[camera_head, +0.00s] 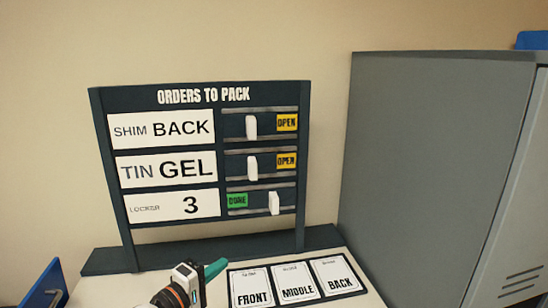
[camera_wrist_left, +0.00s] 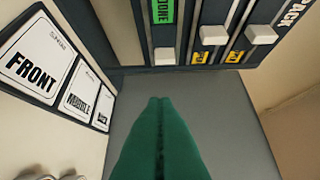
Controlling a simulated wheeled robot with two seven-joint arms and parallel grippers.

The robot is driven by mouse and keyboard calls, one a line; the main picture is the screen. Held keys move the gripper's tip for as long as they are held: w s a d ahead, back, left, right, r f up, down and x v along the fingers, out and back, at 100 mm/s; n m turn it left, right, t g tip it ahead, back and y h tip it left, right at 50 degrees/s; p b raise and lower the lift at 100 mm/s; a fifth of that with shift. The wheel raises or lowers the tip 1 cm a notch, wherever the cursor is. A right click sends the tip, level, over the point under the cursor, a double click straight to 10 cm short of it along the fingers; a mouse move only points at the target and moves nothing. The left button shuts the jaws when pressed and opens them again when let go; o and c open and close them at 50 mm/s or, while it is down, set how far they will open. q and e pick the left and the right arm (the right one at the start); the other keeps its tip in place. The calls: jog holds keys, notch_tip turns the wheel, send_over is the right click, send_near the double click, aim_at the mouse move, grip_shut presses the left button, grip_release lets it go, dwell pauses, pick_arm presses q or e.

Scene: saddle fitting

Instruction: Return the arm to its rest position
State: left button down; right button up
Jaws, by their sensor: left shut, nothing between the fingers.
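My left gripper (camera_head: 216,268) shows at the bottom of the head view, its green fingers closed together and empty. In the left wrist view the shut green fingers (camera_wrist_left: 158,102) point toward a grey surface, apart from the board's sliders. The orders board (camera_head: 205,95) stands upright behind the gripper. Its SHIM BACK slider (camera_head: 251,126) and TIN GEL slider (camera_head: 252,167) sit at the left, with yellow OPEN tags showing. The LOCKER 3 slider (camera_head: 274,203) sits at the right, with a green DONE tag (camera_head: 237,200) showing. My right gripper is not in view.
A panel of FRONT, MIDDLE and BACK cards (camera_head: 298,293) lies right of the gripper on the light table. A large grey cabinet (camera_head: 430,160) stands at the right. A blue object (camera_head: 45,285) is partly visible at the lower left.

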pick_arm(q)
jog(key=s+a+f+m+g+y, duration=0.1)
jog(key=s+f+m+g+y, duration=0.45)
jog(key=s+f, duration=0.95)
jog(key=s+a+f+m+g+y, duration=0.2)
jog(key=s+a+f+m+g, duration=0.15)
jog(key=s, duration=0.65)
jog(key=s+a+f+m+g+y, duration=0.2)
jog(key=s+a+m, duration=0.15)
jog(key=s, duration=0.65)
notch_tip(320, 180, down, 24)
jog(key=g, duration=0.1)
jog(key=s+a+f+g, duration=0.1)
jog(key=s+a+f, duration=0.1)
jog(key=s+f, duration=1.5)
jog(key=shift+a+f+g, duration=0.3)
jog(key=shift+m, duration=0.35)
